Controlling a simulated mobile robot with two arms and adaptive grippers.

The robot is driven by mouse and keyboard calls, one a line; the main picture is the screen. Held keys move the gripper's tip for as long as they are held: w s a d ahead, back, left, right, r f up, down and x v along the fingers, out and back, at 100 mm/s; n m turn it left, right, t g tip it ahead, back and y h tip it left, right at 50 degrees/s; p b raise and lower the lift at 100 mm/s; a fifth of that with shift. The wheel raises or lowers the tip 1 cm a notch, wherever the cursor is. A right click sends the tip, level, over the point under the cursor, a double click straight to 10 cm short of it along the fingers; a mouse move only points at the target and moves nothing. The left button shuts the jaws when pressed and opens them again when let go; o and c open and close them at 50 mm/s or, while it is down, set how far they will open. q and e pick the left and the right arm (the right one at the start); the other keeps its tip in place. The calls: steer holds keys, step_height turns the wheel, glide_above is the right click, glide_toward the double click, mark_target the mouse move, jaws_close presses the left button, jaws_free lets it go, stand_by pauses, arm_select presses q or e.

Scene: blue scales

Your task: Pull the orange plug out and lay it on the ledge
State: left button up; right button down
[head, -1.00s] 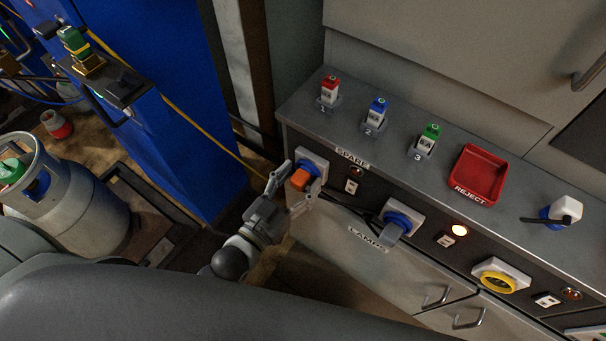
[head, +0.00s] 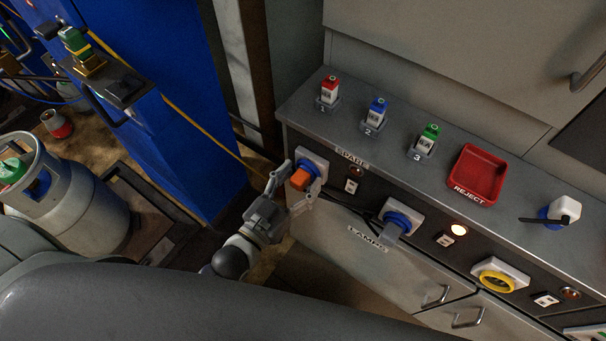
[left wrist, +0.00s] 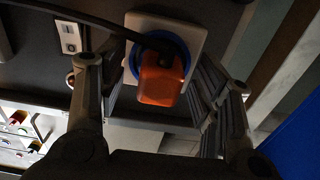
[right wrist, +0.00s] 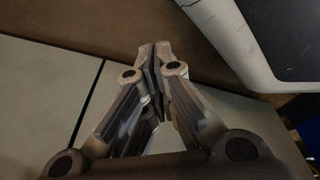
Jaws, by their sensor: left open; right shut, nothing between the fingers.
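The orange plug (head: 300,179) sits in the blue-ringed socket (head: 318,158) below the SPARE label, on the dark front panel under the ledge (head: 385,165). My left gripper (head: 291,188) is open, with one finger on each side of the plug. In the left wrist view the plug (left wrist: 161,79) lies between the spread fingers, and its black cable runs off to the upper left. I cannot tell whether the fingers touch it. My right gripper (right wrist: 155,52) is shut and empty in the right wrist view, away from the plug.
Bare ledge shows between the blocks and the front edge.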

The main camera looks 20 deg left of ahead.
mark_target(295, 186)
steer(key=shift+s+d+f, duration=0.15)
steer(key=shift+s+f, duration=0.1)
steer(key=shift+s, duration=0.3)
steer(key=shift+s+d+f, duration=0.1)
steer(key=shift+s+f, duration=0.1)
steer(key=shift+f, duration=0.05)
arm_select(q)
jaws_close()
arm_select(e)
steer(key=shift+s, duration=0.1)
